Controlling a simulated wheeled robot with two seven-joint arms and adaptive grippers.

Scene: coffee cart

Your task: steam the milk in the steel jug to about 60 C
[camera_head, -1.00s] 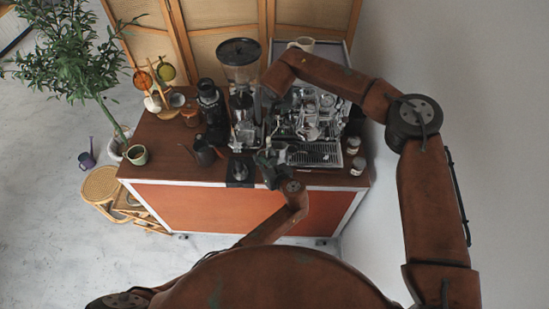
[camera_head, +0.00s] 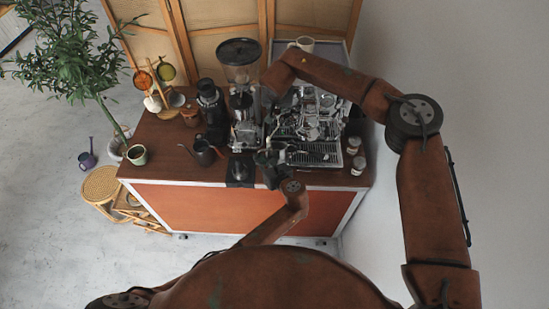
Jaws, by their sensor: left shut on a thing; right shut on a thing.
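The espresso machine (camera_head: 312,125) stands at the back right of the cart, with its drip tray (camera_head: 318,154) in front. My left gripper (camera_head: 267,160) is at the cart's front edge, just left of the drip tray. It is shut on what looks like the steel jug, which is small, dark and mostly hidden by the fingers. The milk and its temperature cannot be seen. My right arm reaches over the machine. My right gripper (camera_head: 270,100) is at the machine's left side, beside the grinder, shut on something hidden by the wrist.
The grinder (camera_head: 239,75) stands left of the machine. A black mat (camera_head: 240,171) lies left of my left gripper, with a dark kettle (camera_head: 204,153) further left. Two small jars (camera_head: 355,155) stand at right.

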